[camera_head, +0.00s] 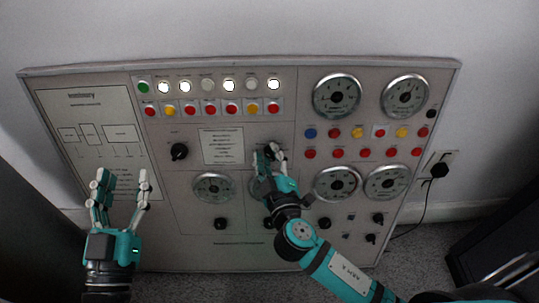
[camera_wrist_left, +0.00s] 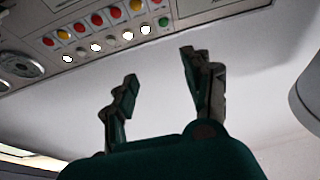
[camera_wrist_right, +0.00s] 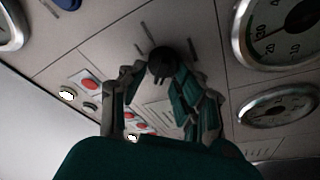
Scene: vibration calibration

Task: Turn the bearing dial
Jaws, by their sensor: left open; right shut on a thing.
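A black round knob (camera_wrist_right: 160,62) on the grey panel (camera_head: 240,262) shows between my right fingertips in the right wrist view. My right gripper (camera_head: 269,152) is shut on this knob, to the right of a white printed label. The fingers hide most of the knob in the head view. I cannot read lettering that names it as the bearing dial. Another black knob (camera_head: 179,151) stands to the left of the label, untouched. My left gripper (camera_head: 121,182) is open and empty in front of the panel's lower left; its spread fingers show in the left wrist view (camera_wrist_left: 158,68).
Round gauges (camera_head: 337,95) sit at the panel's upper right, with others in a lower row. Coloured buttons (camera_head: 188,110) and lit lamps (camera_head: 229,86) line the top. Small black knobs (camera_head: 221,224) sit low. A cable runs from a wall plug (camera_head: 439,170) at the right.

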